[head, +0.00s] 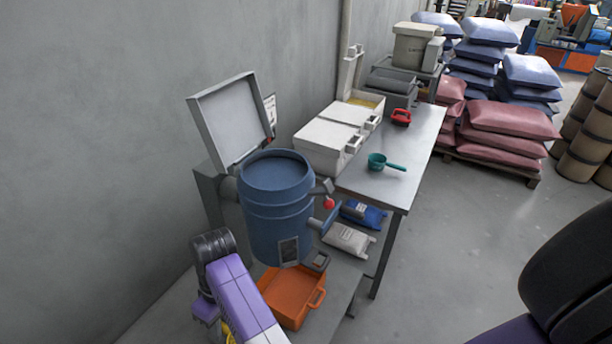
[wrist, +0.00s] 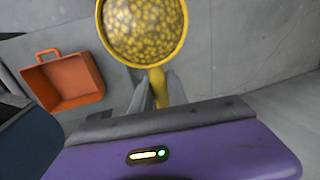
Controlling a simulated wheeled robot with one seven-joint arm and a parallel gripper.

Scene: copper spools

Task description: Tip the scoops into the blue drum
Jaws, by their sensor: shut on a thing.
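My gripper (wrist: 158,94) is shut on the handle of a yellow scoop (wrist: 157,78). The scoop's round bowl is at the top of the wrist view and is full of yellowish granules. In the head view my gripper is hidden behind my purple arm, and only a bit of yellow shows at the bottom edge. The blue drum (head: 278,215) stands left of the table, to the right of my arm. Its round top faces up; I cannot tell what is inside. A dark blue body (wrist: 28,145), probably the drum, shows at the left of the wrist view. A teal scoop (head: 378,161) lies on the table.
An orange tray (head: 312,312) sits below the drum; it also shows in the wrist view (wrist: 93,90). A raised pale lid (head: 232,120) stands behind the drum. White bins (head: 322,150) and a red object (head: 401,117) are on the table (head: 420,150). Grey floor lies right.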

